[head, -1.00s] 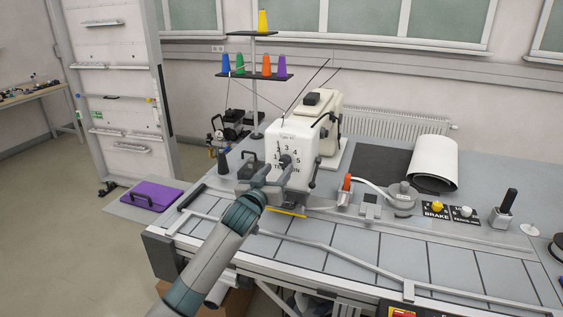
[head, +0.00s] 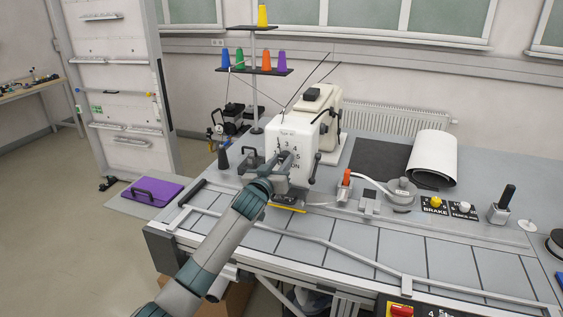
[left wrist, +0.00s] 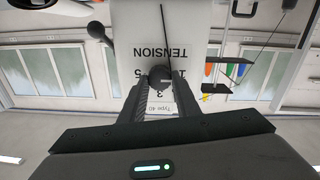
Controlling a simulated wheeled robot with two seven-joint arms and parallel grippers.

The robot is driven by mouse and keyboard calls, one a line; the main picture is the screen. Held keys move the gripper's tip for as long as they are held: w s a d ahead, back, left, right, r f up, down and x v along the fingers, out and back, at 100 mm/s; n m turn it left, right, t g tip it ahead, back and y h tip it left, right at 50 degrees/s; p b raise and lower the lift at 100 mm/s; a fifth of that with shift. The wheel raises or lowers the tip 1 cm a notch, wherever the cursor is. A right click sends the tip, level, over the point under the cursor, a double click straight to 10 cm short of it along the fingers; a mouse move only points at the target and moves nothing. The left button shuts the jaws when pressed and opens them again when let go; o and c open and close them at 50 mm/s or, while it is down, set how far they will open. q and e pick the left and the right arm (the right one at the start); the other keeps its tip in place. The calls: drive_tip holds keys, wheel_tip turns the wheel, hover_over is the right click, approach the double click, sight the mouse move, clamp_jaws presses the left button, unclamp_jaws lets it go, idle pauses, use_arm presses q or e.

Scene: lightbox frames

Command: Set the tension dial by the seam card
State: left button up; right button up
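The tension dial is a dark round knob (left wrist: 160,75) on the white front of the sewing machine (head: 303,127), with printed numbers around it and the word TENSION. That face appears upside down in the left wrist view. My left gripper (head: 279,157) is at the dial. Its two fingers (left wrist: 160,82) lie on either side of the knob, which fills the gap between their tips. The dial's pointer setting cannot be read, and some numbers are hidden by the fingers. I cannot identify a seam card. My right gripper is not in view.
A thread stand (head: 254,72) with several coloured cones rises behind the machine. An orange-handled lever (head: 346,181), a BRAKE label plate (head: 434,207) and a black-handled post (head: 503,205) are to the right. A bent rail (head: 320,244) runs along the front of the table.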

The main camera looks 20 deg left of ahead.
use_arm(q)
drive_tip(key=shift+m, duration=0.4)
drive_tip(key=m, duration=0.3)
drive_tip(key=m+p, duration=0.1)
drive_tip(key=m, duration=0.2)
drive_tip(key=shift+m, duration=0.4)
drive_tip(key=shift+d+m, duration=0.1)
drive_tip(key=shift+m, duration=0.5)
drive_tip(key=o, duration=1)
drive_tip(key=shift+o, duration=0.2)
drive_tip(key=shift+s, duration=0.1)
